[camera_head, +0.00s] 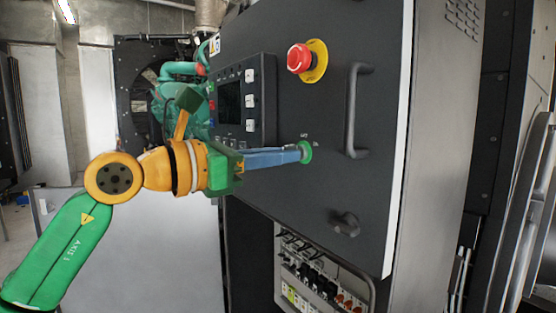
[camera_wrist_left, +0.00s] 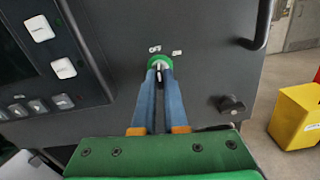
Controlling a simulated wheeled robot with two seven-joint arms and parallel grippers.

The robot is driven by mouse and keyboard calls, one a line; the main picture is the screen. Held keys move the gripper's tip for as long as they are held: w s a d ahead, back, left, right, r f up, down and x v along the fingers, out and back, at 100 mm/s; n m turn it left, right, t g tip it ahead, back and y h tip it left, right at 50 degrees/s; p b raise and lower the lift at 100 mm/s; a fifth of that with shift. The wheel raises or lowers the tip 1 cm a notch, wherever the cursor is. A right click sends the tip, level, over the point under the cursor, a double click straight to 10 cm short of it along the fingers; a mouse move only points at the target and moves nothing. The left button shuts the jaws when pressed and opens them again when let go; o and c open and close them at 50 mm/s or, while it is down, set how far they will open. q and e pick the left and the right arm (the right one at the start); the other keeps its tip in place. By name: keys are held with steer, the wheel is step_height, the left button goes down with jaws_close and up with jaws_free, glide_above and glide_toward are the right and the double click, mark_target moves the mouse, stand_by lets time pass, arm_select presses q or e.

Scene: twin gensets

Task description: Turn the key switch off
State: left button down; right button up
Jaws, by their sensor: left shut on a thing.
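The key switch (camera_head: 306,152) has a green round collar on the dark grey panel door (camera_head: 325,100). In the left wrist view the key switch (camera_wrist_left: 160,63) has white labels above it, one reading OFF and a second, to its right, too small to read surely. My left gripper (camera_head: 298,153) reaches in from the left, and its blue fingers are at the switch. In the left wrist view the gripper (camera_wrist_left: 160,72) is shut on the key at the collar's centre; the fingertips hide part of the key. My right gripper is in neither view.
A red emergency stop button (camera_head: 299,58) on a yellow base sits above the switch. A vertical handle (camera_head: 355,110) stands out to the right, and a dark knob (camera_head: 345,223) lies below. A control unit (camera_head: 243,100) with screen and white buttons is left of the switch.

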arm_select(q)
steer(key=shift+n, duration=0.6)
steer(key=c, duration=1)
jaws_free()
steer(key=shift+w+d, duration=0.1)
steer(key=shift+d, duration=0.05)
steer(key=shift+o, duration=0.2)
steer(key=b+v, duration=0.4)
steer(key=v, duration=0.3)
